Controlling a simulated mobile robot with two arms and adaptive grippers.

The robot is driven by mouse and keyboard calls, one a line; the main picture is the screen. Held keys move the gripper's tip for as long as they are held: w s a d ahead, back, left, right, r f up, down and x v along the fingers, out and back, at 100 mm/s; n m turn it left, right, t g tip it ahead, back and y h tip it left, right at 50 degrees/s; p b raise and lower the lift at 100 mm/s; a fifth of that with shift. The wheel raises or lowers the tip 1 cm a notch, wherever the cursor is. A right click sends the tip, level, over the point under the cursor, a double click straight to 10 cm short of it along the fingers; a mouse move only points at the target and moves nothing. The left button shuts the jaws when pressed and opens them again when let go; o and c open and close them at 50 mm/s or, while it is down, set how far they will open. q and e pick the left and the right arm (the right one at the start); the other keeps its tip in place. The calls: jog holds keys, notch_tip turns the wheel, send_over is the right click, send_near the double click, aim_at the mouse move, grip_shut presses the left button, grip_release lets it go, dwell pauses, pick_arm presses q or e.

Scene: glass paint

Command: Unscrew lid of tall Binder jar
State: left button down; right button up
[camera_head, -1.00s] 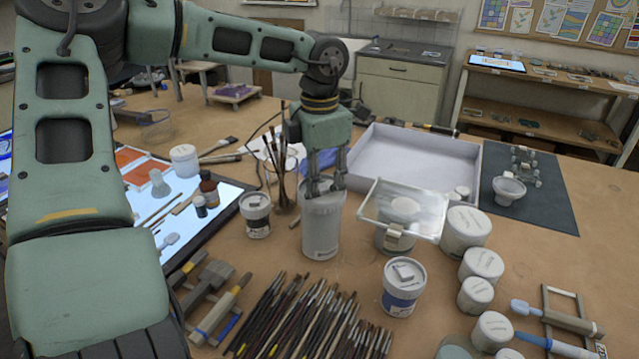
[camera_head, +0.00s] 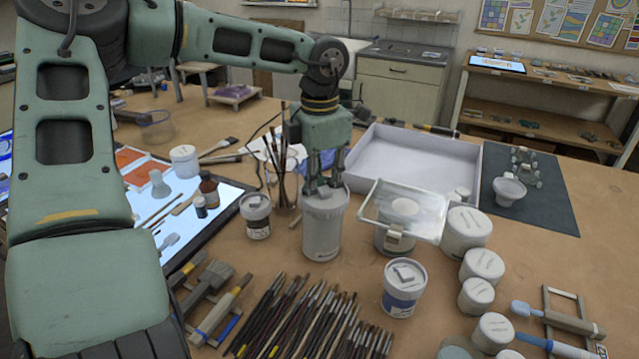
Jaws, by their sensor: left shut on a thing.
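The tall jar (camera_head: 321,232) stands upright on the table in the middle of the view, pale grey-white with a label too small to read. Its lid (camera_head: 336,199) is on top, partly hidden by my left gripper. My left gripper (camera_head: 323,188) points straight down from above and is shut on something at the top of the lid. The gripped part is mostly covered by the fingers. My right gripper is not in view.
A framed glass pane (camera_head: 403,210) rests on a jar just right of the tall jar. A small white pot (camera_head: 257,216) stands left, brushes (camera_head: 310,318) lie in front. White jars (camera_head: 465,230) line the right. A white tray (camera_head: 430,158) sits behind.

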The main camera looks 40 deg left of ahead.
pick_arm(q)
jog(key=shift+s+d+f, duration=0.1)
jog(key=shift+s+f, duration=0.25)
jog(key=shift+f, duration=0.25)
jog(key=shift+n+b, duration=0.95)
jog(key=shift+n, duration=0.25)
jog(key=shift+r+n+b, duration=0.1)
jog(key=shift+n+b, duration=0.6)
jog(key=shift+n, duration=0.6)
jog(key=c, duration=1.5)
grip_release()
jog(key=shift+w, duration=0.2)
jog(key=shift+c, duration=0.2)
jog(key=shift+w, duration=0.1)
jog(key=shift+r, duration=0.1)
